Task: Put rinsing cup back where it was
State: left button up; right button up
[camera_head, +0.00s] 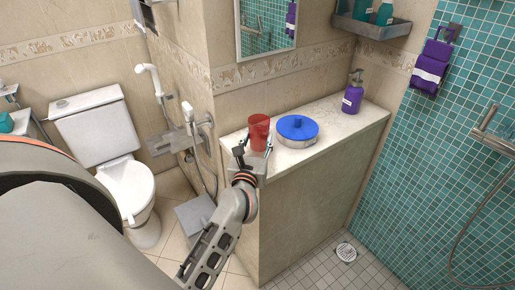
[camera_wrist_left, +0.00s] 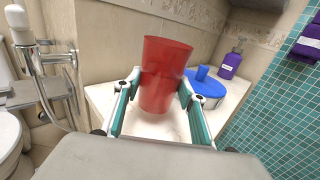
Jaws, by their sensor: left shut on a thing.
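The red, see-through rinsing cup (camera_head: 259,132) is upright at the left end of the counter in the head view. It also shows in the left wrist view (camera_wrist_left: 162,75), between the two fingers. My left gripper (camera_head: 254,150) is shut on the cup from the front, one finger on each side. I cannot tell whether the cup's base touches the counter. My right gripper is not in view.
A round container with a blue lid (camera_head: 297,128) stands close to the right of the cup. A purple pump bottle (camera_head: 352,92) stands farther back on the counter (camera_head: 330,122). The wall with the mirror (camera_head: 266,25) rises behind. A hand shower (camera_head: 187,112) hangs left.

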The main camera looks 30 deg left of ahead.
aim_at(257, 148)
pick_arm(q)
jog(key=shift+f+b, duration=0.3)
jog(key=shift+f, duration=1.1)
jog(key=shift+f, duration=0.15)
jog(key=o, duration=0.9)
jog(key=shift+o, duration=1.1)
